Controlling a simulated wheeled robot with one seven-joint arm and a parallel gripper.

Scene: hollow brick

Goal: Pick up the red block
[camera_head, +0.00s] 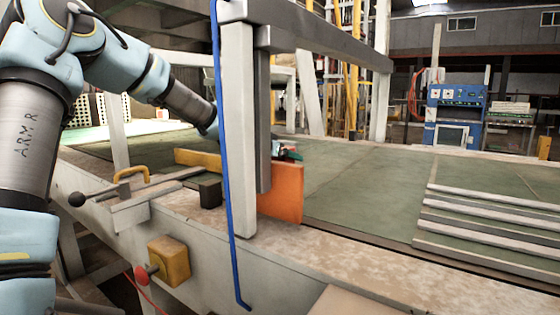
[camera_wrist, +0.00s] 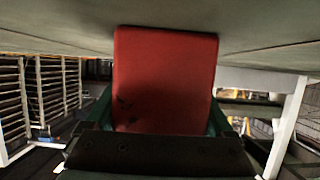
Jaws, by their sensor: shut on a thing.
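The red block (camera_wrist: 165,75) fills the middle of the wrist view, with dark smudges on its lower left. My gripper (camera_wrist: 160,118) is shut on it, with a green finger at each side of the block. In the wrist view the block's upper edge lies near the pale surface; I cannot tell whether they touch. In the head view my arm reaches behind the upright post, and only a small teal part of my gripper (camera_head: 287,153) shows to the right of it. The red block is not clearly visible there.
A grey post and beam (camera_head: 238,130) and a blue cable (camera_head: 229,200) stand in front of my arm. An orange plate (camera_head: 281,194) and a yellow bar (camera_head: 197,158) are close by. The green table (camera_head: 365,190) is clear up to grey slats (camera_head: 485,226) on the right.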

